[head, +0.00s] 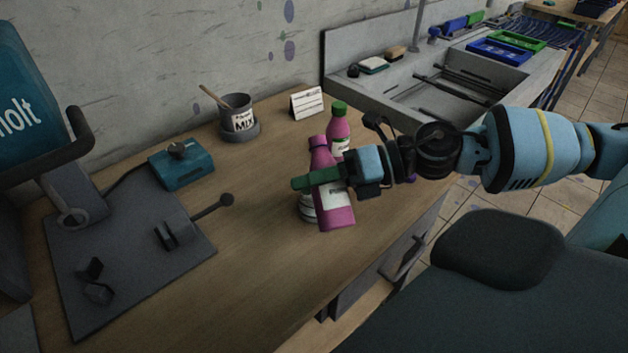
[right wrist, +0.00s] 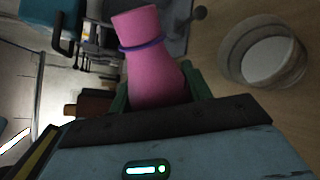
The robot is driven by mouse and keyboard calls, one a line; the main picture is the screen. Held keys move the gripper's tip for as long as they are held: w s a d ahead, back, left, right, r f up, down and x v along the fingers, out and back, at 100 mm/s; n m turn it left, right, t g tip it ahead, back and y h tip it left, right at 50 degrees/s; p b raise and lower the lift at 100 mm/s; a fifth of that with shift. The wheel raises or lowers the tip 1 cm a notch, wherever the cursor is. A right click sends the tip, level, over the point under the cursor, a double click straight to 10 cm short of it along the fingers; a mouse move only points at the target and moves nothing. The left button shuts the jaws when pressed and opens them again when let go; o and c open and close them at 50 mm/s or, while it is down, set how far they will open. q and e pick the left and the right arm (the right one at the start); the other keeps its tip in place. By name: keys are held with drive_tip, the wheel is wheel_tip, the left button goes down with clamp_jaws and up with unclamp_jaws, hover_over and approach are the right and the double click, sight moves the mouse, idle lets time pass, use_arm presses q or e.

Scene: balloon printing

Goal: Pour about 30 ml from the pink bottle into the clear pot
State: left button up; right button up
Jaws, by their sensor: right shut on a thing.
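The pink bottle (head: 336,205) is in my right gripper (head: 316,181), whose green fingers are shut around its middle. The bottle leans slightly, with its neck up and to the left. In the right wrist view the bottle (right wrist: 155,70) shows a purple ring at its neck and no cap. The clear pot (head: 307,209) stands on the bench, mostly hidden behind the held bottle in the head view. In the right wrist view the round pot (right wrist: 262,52) is beside the bottle, apart from it in the picture, with a pale inside. My left gripper is not in view.
A second pink bottle with a green cap (head: 339,125) stands just behind the held one. A white card (head: 307,104), a MIX cup (head: 237,113), a teal box (head: 181,165) and a dark machine base (head: 130,265) are on the bench. The bench's front middle (head: 255,265) is clear.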

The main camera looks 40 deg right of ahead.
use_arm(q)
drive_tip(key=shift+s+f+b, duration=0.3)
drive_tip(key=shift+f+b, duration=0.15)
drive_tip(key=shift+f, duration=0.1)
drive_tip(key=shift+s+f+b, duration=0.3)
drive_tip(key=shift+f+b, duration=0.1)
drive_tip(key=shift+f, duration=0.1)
use_arm(e)
drive_tip(key=shift+s+a+f+m+g, duration=0.1)
drive_tip(key=shift+s+f+m+g, duration=0.15)
drive_tip(key=shift+f+m+g, duration=0.45)
idle(0.3)
use_arm(q)
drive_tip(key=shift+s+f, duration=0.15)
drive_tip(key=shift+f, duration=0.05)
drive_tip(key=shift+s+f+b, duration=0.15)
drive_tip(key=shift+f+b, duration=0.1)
drive_tip(key=shift+b, duration=0.15)
use_arm(e)
drive_tip(key=shift+f+m, duration=0.1)
drive_tip(key=shift+m, duration=0.3)
